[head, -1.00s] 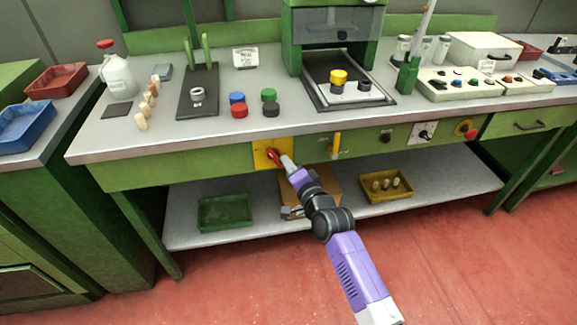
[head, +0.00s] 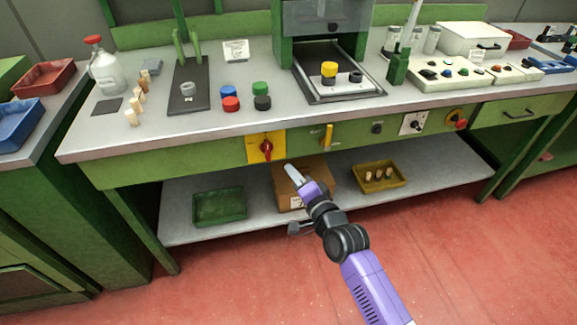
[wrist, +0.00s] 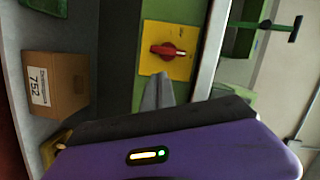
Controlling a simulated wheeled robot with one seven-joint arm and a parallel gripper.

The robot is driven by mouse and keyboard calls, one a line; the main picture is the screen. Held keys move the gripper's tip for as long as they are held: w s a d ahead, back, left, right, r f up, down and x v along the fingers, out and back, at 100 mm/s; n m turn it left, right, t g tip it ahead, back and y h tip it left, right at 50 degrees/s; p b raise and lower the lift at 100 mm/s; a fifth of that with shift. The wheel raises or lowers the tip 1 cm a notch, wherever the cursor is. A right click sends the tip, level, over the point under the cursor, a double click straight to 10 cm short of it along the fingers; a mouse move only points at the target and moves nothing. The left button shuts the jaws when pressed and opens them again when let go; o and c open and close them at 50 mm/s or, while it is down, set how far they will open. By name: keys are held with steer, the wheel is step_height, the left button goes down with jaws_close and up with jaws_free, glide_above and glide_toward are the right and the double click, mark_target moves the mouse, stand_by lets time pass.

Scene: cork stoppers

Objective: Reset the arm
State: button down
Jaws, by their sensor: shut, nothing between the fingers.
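My gripper (head: 291,172) is shut and empty in front of the workbench, just below the front panel in the head view. A yellow plate with a red rotary handle (head: 266,147) is on the green front panel, up and left of my gripper and apart from it. In the wrist view the fingertips (wrist: 158,88) show near the red handle (wrist: 167,50), with a gap between them. My purple arm reaches in from the lower right in the head view.
A cardboard box (head: 287,195) stands on the lower shelf behind my gripper. A yellow bin with corks (head: 396,185) and a green tray (head: 219,221) flank it. The bench top (head: 215,125) carries caps, corks and a bottle. Floor in front is clear.

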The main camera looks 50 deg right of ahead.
stand_by(0.7)
steer(key=s+a+r+n+y+p, duration=0.2)
steer(key=s+a+r+n, duration=0.3)
steer(key=s, duration=0.6)
steer(key=s+a+r+n+y+p, duration=0.2)
steer(key=s+a+r+n, duration=0.3)
steer(key=s+a, duration=0.5)
steer(key=s+a+r+n+g+y+p, duration=0.1)
steer(key=s+a+r+n+y+p, duration=0.1)
steer(key=s+a+r+n+p, duration=0.2)
steer(key=s+a+n, duration=0.3)
steer(key=s+n, duration=0.1)
steer(key=s, duration=0.4)
steer(key=shift+a+r+p, duration=0.15)
steer(key=shift+r+p, duration=0.15)
steer(key=shift+r, duration=0.1)
